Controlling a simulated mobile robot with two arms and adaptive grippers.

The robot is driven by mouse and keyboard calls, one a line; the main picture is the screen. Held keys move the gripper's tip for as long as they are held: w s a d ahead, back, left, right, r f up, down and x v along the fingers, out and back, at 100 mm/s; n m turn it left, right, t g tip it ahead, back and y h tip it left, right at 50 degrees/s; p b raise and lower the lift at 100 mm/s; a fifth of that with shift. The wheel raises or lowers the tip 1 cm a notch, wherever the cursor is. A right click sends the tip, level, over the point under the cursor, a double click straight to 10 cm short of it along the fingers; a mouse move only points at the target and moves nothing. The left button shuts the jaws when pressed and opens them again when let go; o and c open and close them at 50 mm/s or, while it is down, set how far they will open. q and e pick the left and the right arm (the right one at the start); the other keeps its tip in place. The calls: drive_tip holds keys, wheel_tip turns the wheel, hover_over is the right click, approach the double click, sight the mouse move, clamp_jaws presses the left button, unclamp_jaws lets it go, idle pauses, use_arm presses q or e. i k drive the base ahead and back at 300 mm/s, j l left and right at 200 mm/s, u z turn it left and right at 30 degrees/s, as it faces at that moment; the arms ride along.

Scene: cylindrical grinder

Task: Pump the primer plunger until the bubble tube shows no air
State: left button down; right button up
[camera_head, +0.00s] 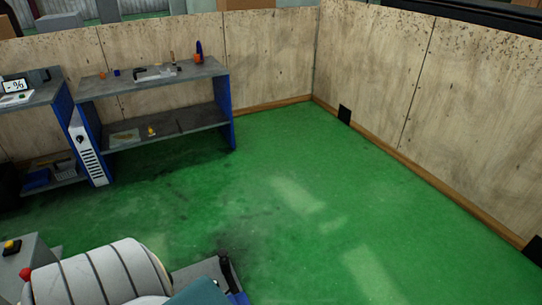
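I cannot pick out the primer plunger or the bubble tube for sure. A small dark upright part (226,266), with blue near its foot, stands on a grey ledge (190,274) at the bottom of the head view; it is too small to name. Beside it is a pale grey ribbed cover (98,276), with a red knob (25,273) at its left end. A teal surface (203,292) is cut off by the bottom edge. Neither of my grippers shows.
A grey two-level bench (190,76) with blue sides holds several small items. Left of it is a second bench (42,96) with a sign. A grey box (22,262) with a yellow button is at lower left. Wooden walls (270,60) enclose open green floor (290,215).

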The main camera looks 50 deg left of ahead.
sight(222, 253)
drive_tip(key=i+l, duration=0.1)
drive_tip(key=i, duration=0.3)
drive_tip(key=i+l, duration=0.1)
drive_tip(key=i, duration=0.3)
drive_tip(key=i+j+u, duration=0.1)
drive_tip(key=i+u, duration=0.2)
drive_tip(key=u, duration=0.15)
drive_tip(key=i+u, duration=0.3)
drive_tip(key=u, duration=0.15)
drive_tip(key=i+l+u, duration=0.1)
drive_tip(key=i+u, duration=0.3)
drive_tip(key=i+l+u, duration=0.15)
drive_tip(key=u, duration=0.3)
drive_tip(key=i+j+u, duration=0.1)
drive_tip(key=i+u, duration=0.2)
drive_tip(key=u, duration=0.15)
drive_tip(key=i+u, duration=0.25)
drive_tip(key=u, duration=0.25)
drive_tip(key=i+l+u, duration=0.15)
drive_tip(key=i+u, duration=0.15)
drive_tip(key=u, duration=0.15)
